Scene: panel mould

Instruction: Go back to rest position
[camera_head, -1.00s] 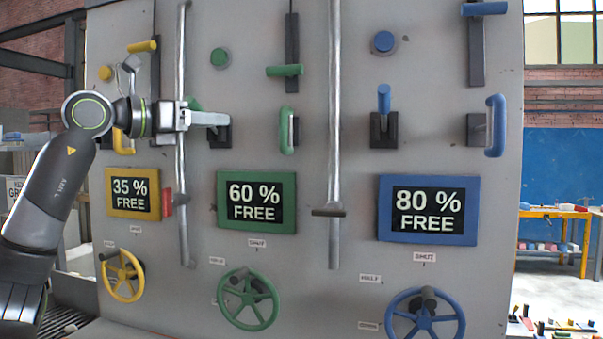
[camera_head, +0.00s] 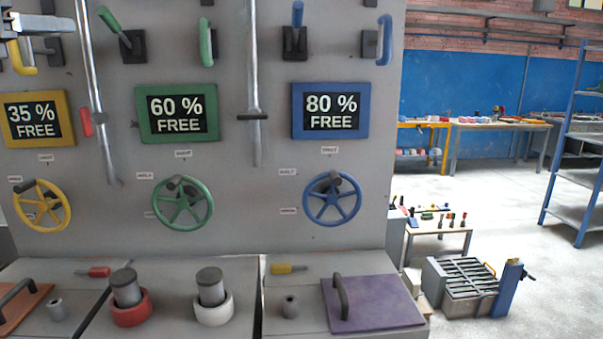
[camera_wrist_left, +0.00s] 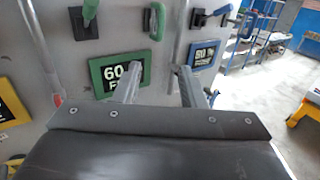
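My left gripper (camera_head: 48,22) shows at the upper left edge of the head view, in front of the panel and left of the green lever (camera_head: 112,22). In the left wrist view its two fingers (camera_wrist_left: 158,72) stand apart, with nothing between them. The green lever leans to the upper left on its dark base, clear of the gripper. My right gripper is in neither view.
The grey panel (camera_head: 235,215) carries yellow (camera_head: 62,118), green (camera_head: 146,126) and blue (camera_head: 297,112) signs above matching handwheels. A ledge below holds a red-based knob (camera_head: 131,312), a white-based knob (camera_head: 213,313) and a purple lid (camera_head: 385,305). Open floor (camera_head: 500,220) lies right.

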